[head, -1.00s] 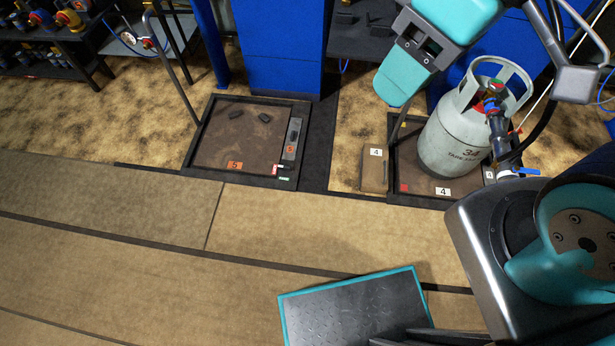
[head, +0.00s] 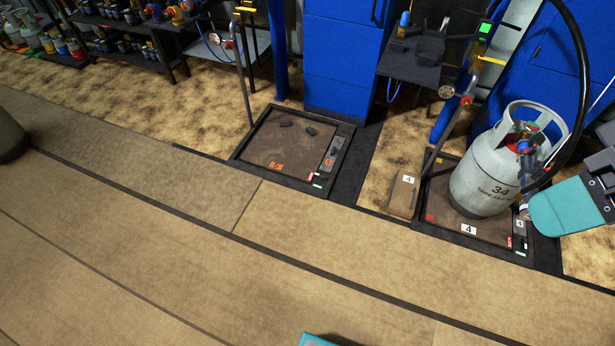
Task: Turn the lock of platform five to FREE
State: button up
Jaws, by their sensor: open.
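Platform five (head: 267,142) is a brown plate in a dark frame on the floor, left of centre, with an orange 5 label (head: 276,166).
Platform four (head: 445,238) is at the right with a grey gas cylinder (head: 487,178) on it. A brown box (head: 404,195) stands left of it. A blue cabinet (head: 340,58) and a thin post (head: 243,80) are behind platform five. The floor in front is clear.

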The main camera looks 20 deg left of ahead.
aim_at(321, 177)
jog(key=u, duration=0.6)
jog(key=i, duration=0.55)
jog(key=u, duration=0.7)
jog(key=i, duration=1.25)
jog(key=z, duration=0.75)
